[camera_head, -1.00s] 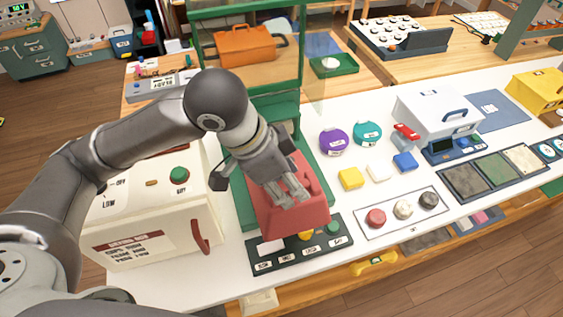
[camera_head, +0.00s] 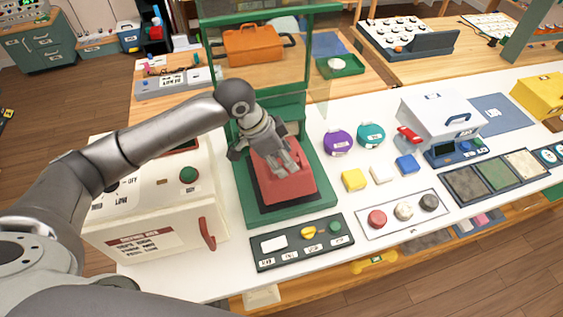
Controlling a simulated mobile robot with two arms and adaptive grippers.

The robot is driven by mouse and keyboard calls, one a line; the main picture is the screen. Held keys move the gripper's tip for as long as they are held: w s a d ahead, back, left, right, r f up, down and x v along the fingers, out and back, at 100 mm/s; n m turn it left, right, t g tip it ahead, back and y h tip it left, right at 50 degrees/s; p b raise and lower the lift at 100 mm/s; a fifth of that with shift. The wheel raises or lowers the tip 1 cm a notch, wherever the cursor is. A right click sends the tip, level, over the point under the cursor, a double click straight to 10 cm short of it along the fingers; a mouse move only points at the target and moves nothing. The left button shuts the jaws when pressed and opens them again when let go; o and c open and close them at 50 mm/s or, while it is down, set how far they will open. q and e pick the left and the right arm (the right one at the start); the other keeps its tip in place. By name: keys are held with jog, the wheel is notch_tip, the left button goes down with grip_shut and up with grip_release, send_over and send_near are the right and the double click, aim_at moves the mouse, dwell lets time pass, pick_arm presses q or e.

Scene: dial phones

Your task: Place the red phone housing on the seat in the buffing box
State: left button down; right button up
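The red phone housing (camera_head: 290,190) is at the green-framed box (camera_head: 318,207), over its base. Green rim shows around its front and right. I cannot tell whether it rests on the seat or hangs just above it; the housing hides the seat. My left gripper (camera_head: 285,168) reaches in from the left and is shut on the upper part of the housing. The box's green frame with clear panels stands up behind the gripper. My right gripper is not in view.
A cream box (camera_head: 150,215) with a green button and red handle stands close left. A control panel (camera_head: 303,243) lies in front. Purple (camera_head: 338,143) and teal (camera_head: 370,135) round items, small coloured blocks and a button plate (camera_head: 402,213) lie to the right.

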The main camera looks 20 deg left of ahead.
pick_arm(q)
jog(key=shift+w+a+f, duration=0.1)
jog(key=shift+w+f, duration=0.15)
notch_tip(320, 180, down, 2)
jog(key=shift+f+p, duration=0.1)
jog(key=shift+p, duration=0.7)
jog(key=shift+f, duration=0.5)
jog(key=shift+f, duration=0.1)
jog(key=c, duration=0.8)
grip_release()
jog(key=shift+o, duration=0.2)
jog(key=b+v, duration=0.2)
jog(key=v, duration=1)
